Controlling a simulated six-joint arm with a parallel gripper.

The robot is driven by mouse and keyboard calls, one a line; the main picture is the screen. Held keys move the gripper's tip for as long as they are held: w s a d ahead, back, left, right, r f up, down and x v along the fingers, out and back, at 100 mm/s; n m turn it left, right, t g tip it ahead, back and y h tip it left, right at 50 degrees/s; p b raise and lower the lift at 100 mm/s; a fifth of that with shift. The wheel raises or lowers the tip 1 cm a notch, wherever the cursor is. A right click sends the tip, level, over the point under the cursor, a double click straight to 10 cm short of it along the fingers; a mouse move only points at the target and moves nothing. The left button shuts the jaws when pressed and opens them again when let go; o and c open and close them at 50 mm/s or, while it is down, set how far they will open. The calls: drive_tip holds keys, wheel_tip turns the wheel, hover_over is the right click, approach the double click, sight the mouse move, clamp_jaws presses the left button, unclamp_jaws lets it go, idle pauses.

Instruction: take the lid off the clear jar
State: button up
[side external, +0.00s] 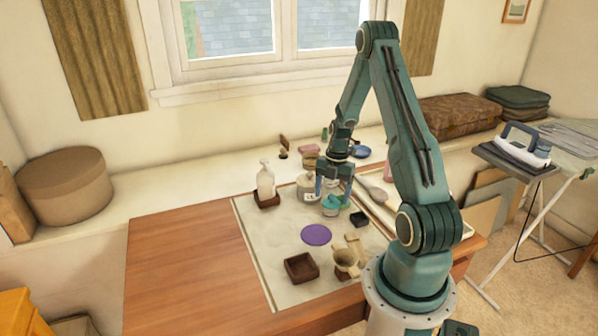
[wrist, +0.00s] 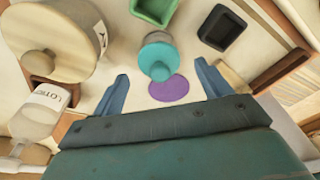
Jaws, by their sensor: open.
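A teal round lid with a knob (wrist: 159,62) shows in the wrist view, just ahead of the fingertips and roughly centred between them. A pale rim (wrist: 157,37) shows at its far edge, perhaps the clear jar under it; the jar's body is mostly hidden. In the side view the teal lid (side external: 331,207) is below my gripper (side external: 333,195). My gripper (wrist: 161,72) is open and empty, pointing down, one finger to each side of the lid in the wrist view. I cannot tell the exact height gap.
A large cream lidded jar (wrist: 52,45) stands close on the left, beside a lotion bottle (side external: 265,181). A green box (wrist: 155,10) and black tray (wrist: 228,28) are nearby. The table's left is clear.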

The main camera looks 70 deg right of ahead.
drive_tip(key=shift+a+f, duration=0.1)
drive_tip(key=shift+f, duration=0.8)
drive_tip(key=c, duration=1)
